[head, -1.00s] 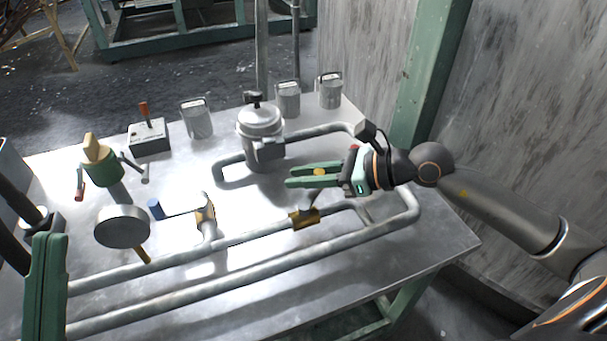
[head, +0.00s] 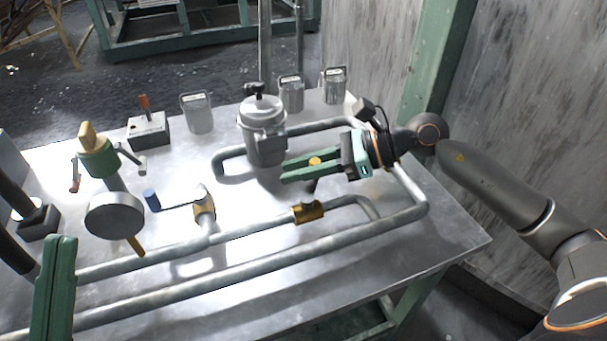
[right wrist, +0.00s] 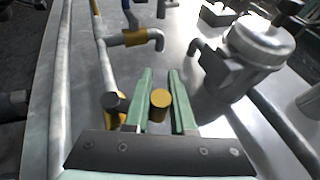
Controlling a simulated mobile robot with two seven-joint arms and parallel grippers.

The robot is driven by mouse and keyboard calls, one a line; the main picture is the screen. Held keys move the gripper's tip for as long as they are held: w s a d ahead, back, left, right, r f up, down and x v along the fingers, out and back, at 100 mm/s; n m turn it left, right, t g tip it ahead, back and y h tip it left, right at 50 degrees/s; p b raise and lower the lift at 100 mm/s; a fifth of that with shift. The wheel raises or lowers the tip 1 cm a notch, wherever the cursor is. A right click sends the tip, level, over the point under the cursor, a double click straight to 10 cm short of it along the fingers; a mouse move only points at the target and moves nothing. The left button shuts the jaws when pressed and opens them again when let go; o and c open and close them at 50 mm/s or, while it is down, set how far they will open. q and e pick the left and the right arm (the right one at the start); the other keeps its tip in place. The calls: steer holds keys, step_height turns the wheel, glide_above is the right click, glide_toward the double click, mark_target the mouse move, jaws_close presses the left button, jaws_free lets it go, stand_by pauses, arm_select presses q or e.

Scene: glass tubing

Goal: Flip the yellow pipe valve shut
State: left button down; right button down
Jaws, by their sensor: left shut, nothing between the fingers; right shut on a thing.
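The yellow pipe valve (head: 308,211) sits on the nearer pipe run, right of the table's middle; its yellow body also shows in the right wrist view (right wrist: 122,119). Its yellow handle end (head: 315,161) shows between the green fingers of my right gripper (head: 300,167). In the right wrist view this yellow round end (right wrist: 160,98) lies between the two fingers (right wrist: 160,85), which are shut on it. The handle's link to the valve body is mostly hidden by the gripper. My left gripper (head: 60,255) is at the lower left edge, shut and empty, away from the valve.
A second yellow valve with a blue-tipped lever (head: 152,200) stands left on the pipes. A round gauge (head: 114,215) and a green-yellow fitting (head: 98,158) are further left. A grey canister (head: 263,130) stands just behind my right gripper. The table's front right (head: 430,245) is clear.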

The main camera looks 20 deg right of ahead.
mark_target(319, 158)
steer(key=shift+w+a+n+g+y+b, duration=0.1)
steer(key=shift+a+n+g+y+b, duration=0.2)
steer(key=shift+n+g, duration=0.4)
steer(key=shift+a+n+g+y+b, duration=0.2)
steer(key=shift+a+n+g, duration=0.2)
steer(key=shift+n+g, duration=0.3)
steer(key=c, duration=0.8)
jaws_free()
steer(key=shift+o, duration=0.2)
steer(key=p+v, duration=0.2)
steer(key=v, duration=0.9)
steer(key=shift+w+r, duration=0.1)
steer(key=shift+d+r, duration=0.25)
steer(key=shift+d, duration=0.4)
